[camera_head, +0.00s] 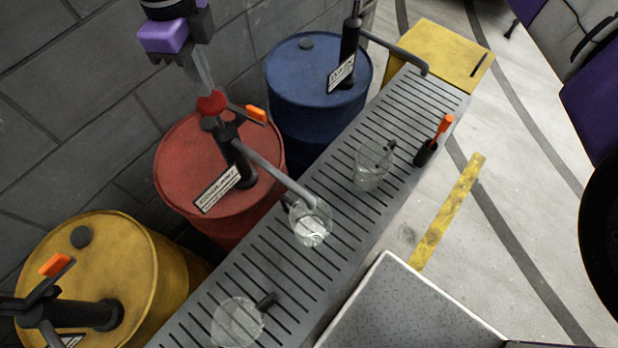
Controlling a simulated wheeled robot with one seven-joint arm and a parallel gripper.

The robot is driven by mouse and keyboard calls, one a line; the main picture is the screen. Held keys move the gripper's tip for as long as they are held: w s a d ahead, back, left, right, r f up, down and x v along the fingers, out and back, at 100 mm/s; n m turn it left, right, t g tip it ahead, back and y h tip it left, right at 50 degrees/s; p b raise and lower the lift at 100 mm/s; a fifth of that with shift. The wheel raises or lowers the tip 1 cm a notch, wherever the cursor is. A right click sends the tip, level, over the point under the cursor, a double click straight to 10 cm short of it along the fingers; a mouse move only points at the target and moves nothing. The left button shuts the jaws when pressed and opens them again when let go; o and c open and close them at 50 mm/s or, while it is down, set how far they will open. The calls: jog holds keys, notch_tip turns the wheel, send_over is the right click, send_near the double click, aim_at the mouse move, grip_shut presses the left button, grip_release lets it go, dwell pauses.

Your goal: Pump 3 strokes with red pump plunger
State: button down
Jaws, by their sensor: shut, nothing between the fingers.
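The red drum (180,150) stands at the wall with a black hand pump (235,155) on top. The pump's red plunger knob (212,102) is at its upper end. My gripper (207,88) is shut with nothing in it, its fingertips pointing down just above or against the knob; I cannot tell whether they touch. The pump's grey spout (270,170) reaches right over a clear jug (310,228) on the slotted grey bench. That jug looks bright near its bottom; I cannot tell whether it holds liquid. An orange-tipped lever (256,113) sits beside the pump head.
A blue drum (320,95) and a yellow drum (110,255), each with a pump, flank the red one. A grey-topped box (400,310) stands in front.

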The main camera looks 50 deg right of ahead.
aim_at(214, 107)
jog(key=shift+f, duration=0.2)
jog(key=shift+f+b, duration=2.9)
jog(key=shift+f, duration=0.5)
jog(key=shift+r, duration=0.15)
jog(key=shift+r+p, duration=1.4)
jog(key=shift+r, duration=2.1)
jog(key=shift+f, duration=0.2)
